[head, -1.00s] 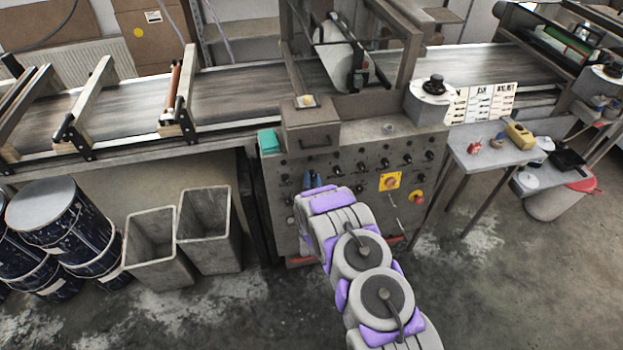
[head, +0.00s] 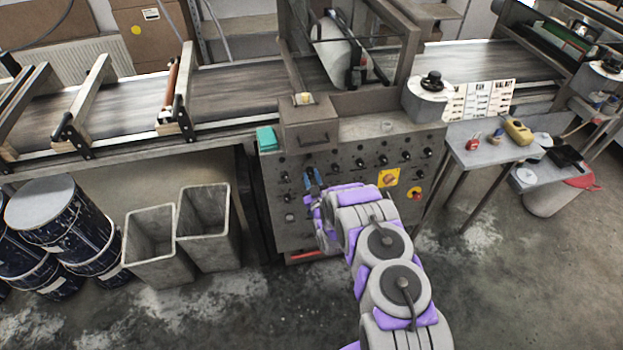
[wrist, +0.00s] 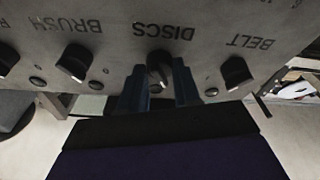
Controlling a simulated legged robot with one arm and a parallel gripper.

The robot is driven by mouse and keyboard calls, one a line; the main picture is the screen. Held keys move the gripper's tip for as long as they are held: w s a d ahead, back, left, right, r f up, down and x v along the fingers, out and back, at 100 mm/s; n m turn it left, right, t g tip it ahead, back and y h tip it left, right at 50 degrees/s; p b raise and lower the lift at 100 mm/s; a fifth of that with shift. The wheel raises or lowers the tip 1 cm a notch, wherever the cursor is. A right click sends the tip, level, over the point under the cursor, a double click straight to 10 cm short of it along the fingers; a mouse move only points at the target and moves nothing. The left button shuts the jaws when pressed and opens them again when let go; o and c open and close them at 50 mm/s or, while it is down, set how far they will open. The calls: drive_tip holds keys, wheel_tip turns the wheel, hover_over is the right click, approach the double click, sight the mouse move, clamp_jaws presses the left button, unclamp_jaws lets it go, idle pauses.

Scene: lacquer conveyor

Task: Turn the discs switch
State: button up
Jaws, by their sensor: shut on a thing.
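The discs switch (wrist: 160,68) is a dark knob under the label "DISCS", which reads upside down in the wrist view. My gripper (wrist: 160,90) has its two blue fingers on either side of this knob, shut on it. In the head view, my gripper (head: 312,180) reaches the left part of the grey control panel (head: 270,200). There the fingers and my arm hide the knob. In the wrist view, the brush switch (wrist: 76,62) is to the left and the belt switch (wrist: 236,72) to the right.
More black knobs (head: 406,156) line the panel. A yellow-backed switch (head: 389,178) and a red button (head: 415,194) sit to the right of my gripper. Grey bins (head: 205,235) and dark drums (head: 60,225) stand at the left. A small table (head: 470,155) stands at the right.

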drive_tip(key=shift+f+n, duration=0.1)
drive_tip(key=shift+n, duration=0.2)
drive_tip(key=o, duration=1)
drive_tip(key=shift+o, duration=0.2)
